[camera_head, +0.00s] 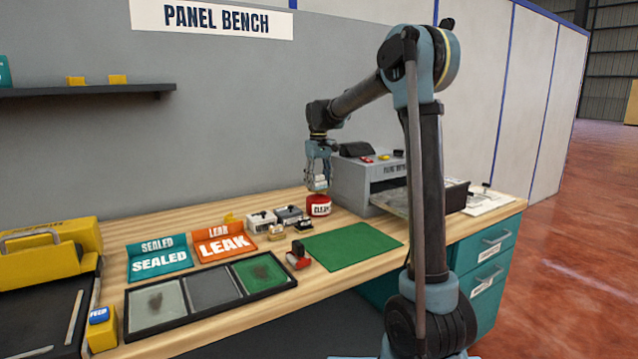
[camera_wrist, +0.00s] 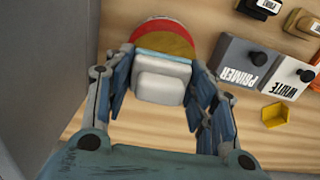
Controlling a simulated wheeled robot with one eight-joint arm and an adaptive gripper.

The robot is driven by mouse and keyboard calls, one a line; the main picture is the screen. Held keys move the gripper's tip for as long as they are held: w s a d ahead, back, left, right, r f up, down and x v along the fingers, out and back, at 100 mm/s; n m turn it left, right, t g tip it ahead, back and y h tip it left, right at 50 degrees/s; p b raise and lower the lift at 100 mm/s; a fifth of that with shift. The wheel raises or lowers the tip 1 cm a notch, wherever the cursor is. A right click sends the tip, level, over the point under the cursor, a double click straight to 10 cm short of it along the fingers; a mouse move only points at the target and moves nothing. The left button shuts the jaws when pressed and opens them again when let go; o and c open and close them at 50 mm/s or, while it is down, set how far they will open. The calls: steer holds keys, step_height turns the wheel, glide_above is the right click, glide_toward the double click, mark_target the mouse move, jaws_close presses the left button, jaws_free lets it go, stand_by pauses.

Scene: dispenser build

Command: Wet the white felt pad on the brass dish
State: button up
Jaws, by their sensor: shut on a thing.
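My gripper (camera_head: 319,180) points down over a red can (camera_head: 319,206) whose label starts with CLEAN. It is shut on a white block (camera_wrist: 160,78), which looks like the felt pad. In the wrist view the block sits between the two fingers. Beyond it shows a yellow, brass-like round surface (camera_wrist: 155,44), probably the dish on top of the red can. The block covers part of this surface. I cannot tell whether the block touches the dish or hangs just above it.
The PRIMER box (camera_wrist: 245,62) and WHITE box (camera_wrist: 290,76), both with black knobs, stand close to the can. A small yellow tray (camera_wrist: 275,115) lies near them. A grey machine (camera_head: 365,182) stands just right of the can. A green mat (camera_head: 350,245) lies clear in front.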

mark_target(319, 175)
steer(key=shift+f, duration=0.35)
stand_by(0.3)
steer(key=shift+r, duration=0.1)
stand_by(0.4)
steer(key=shift+r, duration=3.45)
steer(key=shift+s+d, duration=0.1)
